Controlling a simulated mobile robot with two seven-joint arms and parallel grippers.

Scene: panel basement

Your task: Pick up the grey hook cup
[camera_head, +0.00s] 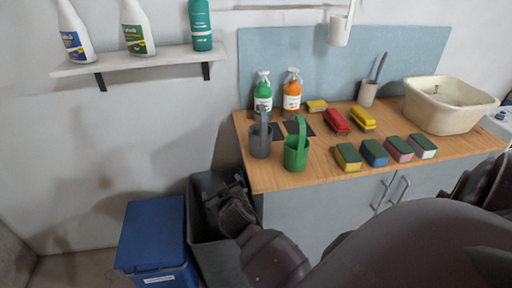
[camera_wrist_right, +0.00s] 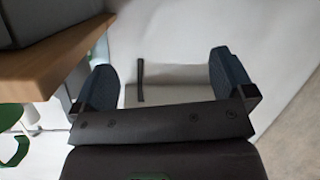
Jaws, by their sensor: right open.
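The grey hook cup (camera_head: 260,143) stands upright near the left end of the wooden worktop (camera_head: 268,180), its hook rising above the rim. A green hook cup (camera_head: 296,153) stands just right of it. My right gripper (camera_head: 226,190) is below and left of the grey cup, beside the worktop's left end and lower than its top. In the right wrist view, its two fingers (camera_wrist_right: 165,75) are apart with nothing between them. The grey cup cannot be made out in that view. My left gripper is not in view.
Behind the cups stand a green spray bottle (camera_head: 263,92) and an orange one (camera_head: 292,92). Several sponges (camera_head: 374,153) lie to the right, before a cream basin (camera_head: 445,112). A grey bin (camera_head: 208,250) and blue box (camera_head: 152,232) stand left of the cabinet. A shelf (camera_head: 140,60) is above.

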